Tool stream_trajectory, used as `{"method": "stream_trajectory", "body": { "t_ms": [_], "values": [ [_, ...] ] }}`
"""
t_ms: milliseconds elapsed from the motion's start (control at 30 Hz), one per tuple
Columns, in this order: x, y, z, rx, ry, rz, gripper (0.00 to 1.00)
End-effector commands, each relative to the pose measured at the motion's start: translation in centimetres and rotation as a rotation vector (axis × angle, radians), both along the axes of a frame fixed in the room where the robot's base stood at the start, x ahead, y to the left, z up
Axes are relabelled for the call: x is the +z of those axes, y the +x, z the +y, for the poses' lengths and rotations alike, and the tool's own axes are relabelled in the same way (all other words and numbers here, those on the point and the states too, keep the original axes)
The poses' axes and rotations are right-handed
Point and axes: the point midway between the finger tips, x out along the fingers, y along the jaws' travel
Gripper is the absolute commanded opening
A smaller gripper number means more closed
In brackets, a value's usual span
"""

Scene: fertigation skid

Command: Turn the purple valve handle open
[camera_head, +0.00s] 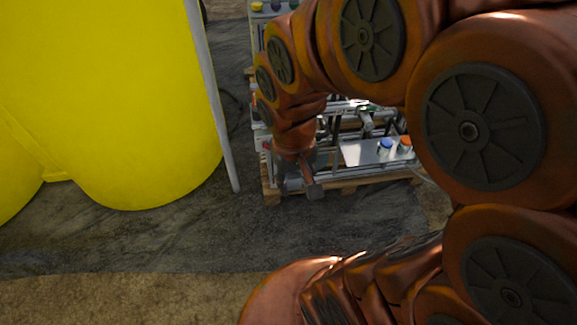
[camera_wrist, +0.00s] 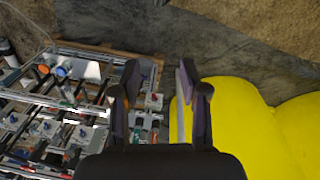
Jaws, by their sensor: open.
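My gripper (camera_head: 302,188) hangs in front of the left end of the fertigation skid (camera_head: 340,168) in the head view. In the wrist view my gripper (camera_wrist: 160,72) has its two dark fingers wide apart, with nothing held between them. Ground, a grey post and the skid's edge show behind the gap. The skid (camera_wrist: 95,108) fills the left of the wrist view with rails, pipes and small fittings. I cannot make out a purple valve handle in either view; it may be hidden by my arm or gripper, or be too small to tell.
A large yellow tank (camera_head: 150,100) stands left of the skid, with a grey post (camera_head: 212,100) at its side. The skid sits on a wooden pallet (camera_head: 272,199). A blue cap (camera_head: 386,146) and an orange cap (camera_head: 405,143) are on its right. Dark ground in front is free.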

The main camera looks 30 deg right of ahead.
Motion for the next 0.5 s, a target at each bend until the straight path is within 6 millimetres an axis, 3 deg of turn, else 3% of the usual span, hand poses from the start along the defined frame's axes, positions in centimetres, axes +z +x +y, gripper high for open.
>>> {"method": "stream_trajectory", "body": {
  "t_ms": [33, 300, 500],
  "values": [
    [-3.3, 2.0, -1.0, -0.035, -0.011, -0.031, 0.44],
    [-12.6, 12.5, -6.4, -0.197, -0.033, -0.264, 0.44],
    [-19.7, 19.1, -10.0, -0.306, 0.006, -0.433, 0.44]
  ]
}}
